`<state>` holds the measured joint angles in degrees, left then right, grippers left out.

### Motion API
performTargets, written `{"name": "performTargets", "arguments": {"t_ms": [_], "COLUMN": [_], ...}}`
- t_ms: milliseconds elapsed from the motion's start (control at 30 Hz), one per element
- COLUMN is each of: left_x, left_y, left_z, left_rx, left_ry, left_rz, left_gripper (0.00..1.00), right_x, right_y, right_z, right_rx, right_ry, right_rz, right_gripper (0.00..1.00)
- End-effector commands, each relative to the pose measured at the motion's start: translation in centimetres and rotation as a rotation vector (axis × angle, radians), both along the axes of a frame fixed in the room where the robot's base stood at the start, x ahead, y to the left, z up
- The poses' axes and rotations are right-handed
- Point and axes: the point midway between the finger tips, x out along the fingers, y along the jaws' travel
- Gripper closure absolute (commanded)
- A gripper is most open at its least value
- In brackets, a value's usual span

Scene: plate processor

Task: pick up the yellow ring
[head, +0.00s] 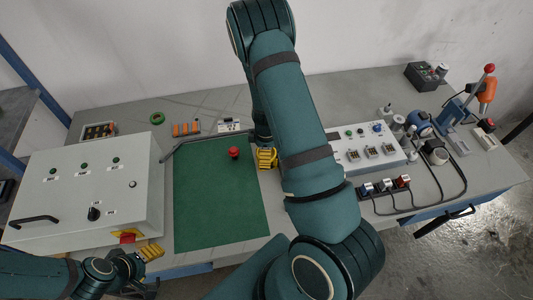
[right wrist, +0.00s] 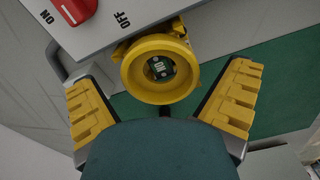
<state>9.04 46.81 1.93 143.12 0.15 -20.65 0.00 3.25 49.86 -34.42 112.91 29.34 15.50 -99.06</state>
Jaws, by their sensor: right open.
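The yellow ring (right wrist: 160,72) shows in the right wrist view, with a small dark green piece with white marks inside its opening. It sits beside the edge of a grey panel; whether it is fixed there I cannot tell. My right gripper (right wrist: 158,88) is open, one finger on each side of the ring, with a gap on both sides. In the head view my right gripper (head: 266,158) is at the right edge of the green mat, and I cannot tell the ring from the yellow fingers. My left gripper (head: 148,254) is by the cabinet's front corner; its opening is unclear.
A grey panel (right wrist: 108,30) with ON and OFF labels and a red switch (right wrist: 75,8) is close to the ring. The green mat (head: 215,205) holds a red knob (head: 233,152). A white cabinet (head: 70,185) stands left, a white control box (head: 345,157) right.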

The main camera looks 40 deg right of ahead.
Motion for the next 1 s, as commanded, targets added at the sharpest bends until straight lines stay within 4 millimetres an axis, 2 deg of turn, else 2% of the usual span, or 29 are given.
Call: {"name": "performTargets", "arguments": {"t_ms": [167, 267, 300, 333, 733, 867, 1000], "left_x": [0.0, 0.0, 0.0, 0.0, 0.0, 0.0, 0.0], "left_y": [0.0, 0.0, 0.0, 0.0, 0.0, 0.0, 0.0], "left_z": [0.0, 0.0, 0.0, 0.0, 0.1, 0.2, 0.5], "left_rx": [0.0, 0.0, 0.0, 0.0, 0.0, 0.0, 0.0], "left_ry": [0.0, 0.0, 0.0, 0.0, 0.0, 0.0, 0.0], "left_rz": [0.0, 0.0, 0.0, 0.0, 0.0, 0.0, -0.001], "left_gripper": [0.37, 0.37, 0.37, 0.37, 0.37, 0.37, 0.37], "right_x": [0.0, 0.0, 0.0, 0.0, 0.1, 0.1, 0.1], "right_y": [0.0, 0.0, 0.0, 0.0, 0.0, 0.0, 0.0], "right_z": [0.0, 0.0, 0.0, 0.0, 0.6, 2.5, 5.4], "right_rx": [0.0, 0.0, 0.0, -0.001, -0.001, -0.001, -0.001], "right_ry": [0.0, 0.0, 0.0, -0.001, -0.002, -0.004, -0.005], "right_rz": [0.0, 0.0, 0.0, 0.0, 0.001, 0.001, 0.001], "right_gripper": [0.0, 0.32, 0.46, 0.55, 0.55, 0.55, 0.55]}}
